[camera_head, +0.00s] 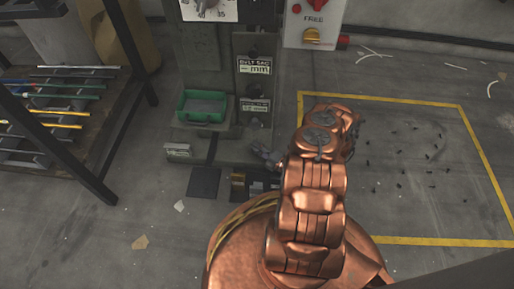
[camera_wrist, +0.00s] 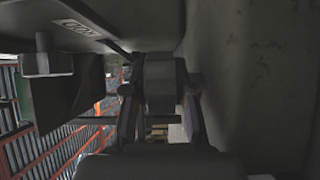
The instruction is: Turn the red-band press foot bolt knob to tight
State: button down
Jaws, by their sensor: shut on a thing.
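My gripper (camera_wrist: 160,118) is shut on a dark, thick knob (camera_wrist: 162,82), with one finger on each side of it in the wrist view. I take this for the foot bolt knob; its pointer or marks are not visible. In the head view my gripper (camera_head: 266,156) reaches to the lower right side of the grey press (camera_head: 226,145), low near the floor. The knob cannot be made out there. I cannot see a red band on the press in either view.
A green tray (camera_head: 183,114) sits on the press's ledge. Dark plates (camera_head: 204,182) lie at its foot. A rack with coloured rods (camera_head: 68,97) stands left. A yellow floor outline (camera_head: 480,150) encloses scattered small dark bits at right. In the wrist view a grey wall (camera_wrist: 250,80) is close at right.

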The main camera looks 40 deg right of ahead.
jog(key=c, duration=1.2)
grip_release()
jog(key=shift+a, duration=0.1)
jog(key=shift+s+d, duration=0.2)
jog(key=shift+s, duration=0.15)
jog(key=v, duration=0.9)
jog(key=shift+s, duration=0.35)
jog(key=shift+s+d, duration=0.2)
jog(key=shift+s, duration=0.5)
jog(key=shift+r, duration=0.1)
